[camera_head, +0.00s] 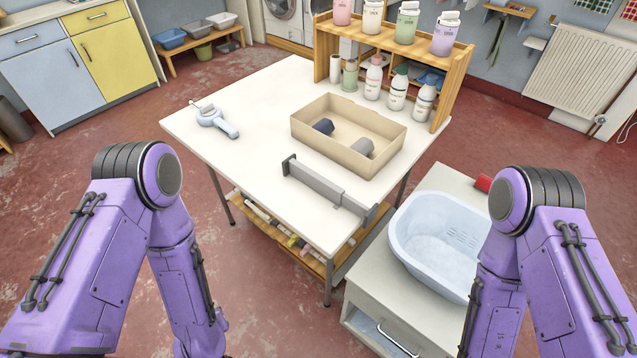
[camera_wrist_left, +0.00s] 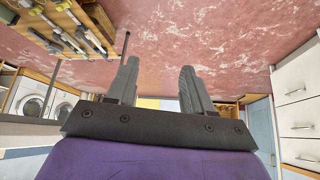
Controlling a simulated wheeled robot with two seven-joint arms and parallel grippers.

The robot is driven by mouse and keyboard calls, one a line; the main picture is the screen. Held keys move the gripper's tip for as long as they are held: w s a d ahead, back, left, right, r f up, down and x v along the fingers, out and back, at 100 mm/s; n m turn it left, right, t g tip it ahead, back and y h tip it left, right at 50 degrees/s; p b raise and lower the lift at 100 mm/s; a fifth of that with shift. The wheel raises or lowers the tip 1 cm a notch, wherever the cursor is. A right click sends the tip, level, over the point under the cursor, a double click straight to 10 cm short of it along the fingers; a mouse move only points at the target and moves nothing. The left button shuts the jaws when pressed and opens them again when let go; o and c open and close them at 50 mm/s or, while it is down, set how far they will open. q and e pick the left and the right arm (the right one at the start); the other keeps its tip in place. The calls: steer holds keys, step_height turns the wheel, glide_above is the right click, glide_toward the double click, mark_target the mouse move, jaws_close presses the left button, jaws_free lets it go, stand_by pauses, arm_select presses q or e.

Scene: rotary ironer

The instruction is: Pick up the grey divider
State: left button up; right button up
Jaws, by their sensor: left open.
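The grey divider (camera_head: 325,191) is a long, narrow bar with a wider block at each end. It lies on the white table (camera_head: 239,165) near the front right edge, in front of the tan box, with its right end close to the table corner. My left gripper (camera_wrist_left: 155,88) shows in the left wrist view with its two fingers apart and nothing between them. Red floor lies beyond the fingers, and the divider is not in that view. In the head view both my arms hang low at the sides, and neither gripper shows.
A tan open box (camera_head: 313,148) with a dark and a grey item stands behind the divider. A wooden shelf (camera_head: 443,98) with bottles is at the back. A pale blue tool (camera_head: 214,121) lies left. A basin (camera_head: 404,229) stands on a cabinet at right. The table's front left is clear.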

arm_select(q)
steer(key=w+r+n+t+y, duration=0.2)
steer(key=w+r, duration=0.1)
steer(key=w, duration=0.6)
steer(key=w+r+n+t+y, duration=0.1)
steer(key=w+r, duration=0.1)
steer(key=w, duration=0.7)
steer(key=w+a+r+n+g+y, duration=0.3)
steer(key=w+r+n, duration=0.4)
steer(key=w+r, duration=0.8)
step_height(320, 180, up, 7)
steer(key=m+g+h, duration=0.5)
steer(key=m+h, duration=0.1)
steer(key=h, duration=0.4)
glide_above(311, 172)
steer(key=shift+a, duration=0.45)
steer(key=shift+m, duration=0.3)
steer(key=f, duration=0.7)
steer(key=d+f, duration=0.1)
steer(key=f, duration=0.3)
steer(key=shift+f, duration=0.45)
jaws_close()
